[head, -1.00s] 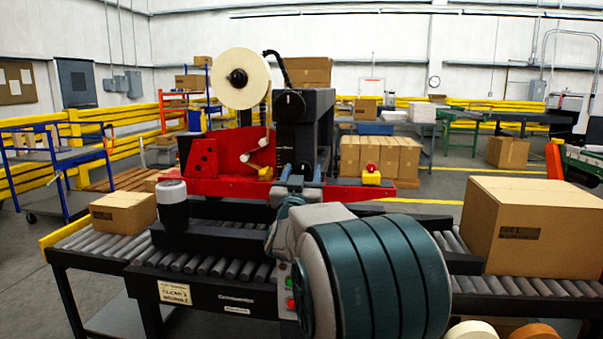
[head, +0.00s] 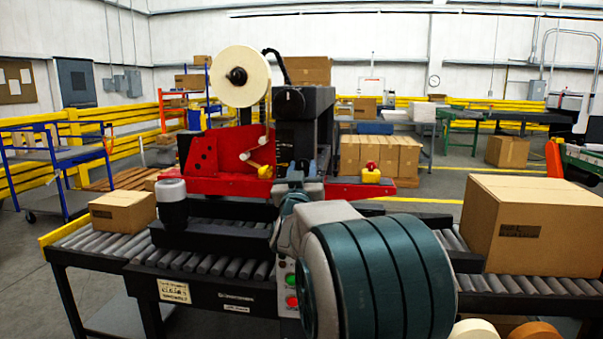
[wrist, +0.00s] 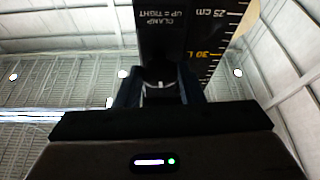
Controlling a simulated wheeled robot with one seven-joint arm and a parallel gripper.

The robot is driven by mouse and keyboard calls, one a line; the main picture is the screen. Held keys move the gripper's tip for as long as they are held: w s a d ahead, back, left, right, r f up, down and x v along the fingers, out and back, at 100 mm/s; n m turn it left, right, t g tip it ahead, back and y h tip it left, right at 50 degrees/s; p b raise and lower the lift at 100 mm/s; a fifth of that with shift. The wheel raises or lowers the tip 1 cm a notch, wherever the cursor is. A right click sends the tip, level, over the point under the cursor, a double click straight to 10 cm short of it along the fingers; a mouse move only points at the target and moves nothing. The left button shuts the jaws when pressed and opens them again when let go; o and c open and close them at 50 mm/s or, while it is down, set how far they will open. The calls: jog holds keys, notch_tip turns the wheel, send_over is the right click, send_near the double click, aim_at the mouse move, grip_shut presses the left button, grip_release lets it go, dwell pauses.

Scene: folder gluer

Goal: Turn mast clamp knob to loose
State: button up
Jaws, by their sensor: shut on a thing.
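The clamp knob (wrist: 160,91) is a small dark part with a pale mark, between my two fingers in the wrist view. My gripper (wrist: 160,98) is shut on it, with one dark finger on each side. Above it is a black mast plate (wrist: 165,35) lettered "CLAMP UP = TIGHT", beside a centimetre scale (wrist: 212,45) with 25 and 30 readable. In the head view my gripper (head: 298,178) is at the front of the black mast (head: 300,130), and my wrist hides the knob. The knob's exact angle is hard to read.
The red tape head (head: 215,160) with its tape roll (head: 240,78) is just left of the mast. A roller conveyor (head: 100,240) runs below, with a small carton (head: 122,212) at left and a large carton (head: 530,225) at right. A yellow-based red button (head: 371,173) is close right.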

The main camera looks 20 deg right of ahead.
jog(key=n+y+b, duration=0.1)
jog(key=n, duration=0.2)
jog(key=n+t+y+b, duration=0.1)
jog(key=n+y, duration=0.1)
jog(key=n, duration=0.1)
jog(key=shift+s+f, duration=0.1)
jog(key=n+y+b, duration=0.1)
jog(key=n, duration=0.2)
jog(key=n+y, duration=0.2)
jog(key=n, duration=0.1)
jog(key=shift+d+b, duration=0.15)
jog(key=shift+b, duration=0.2)
jog(key=n, duration=0.2)
jog(key=n+g+y, duration=0.1)
jog(key=n, duration=0.1)
jog(key=shift+r, duration=0.35)
jog(key=n+g+y+p, duration=0.1)
jog(key=n+p, duration=0.1)
jog(key=n, duration=0.2)
jog(key=shift+r, duration=0.1)
jog(key=shift+n+p, duration=0.3)
jog(key=shift+n, duration=0.1)
jog(key=o, duration=0.9)
jog(key=shift+o, duration=0.2)
jog(key=v, duration=1.3)
jog(key=shift+s+r, duration=0.2)
jog(key=shift+s, duration=0.2)
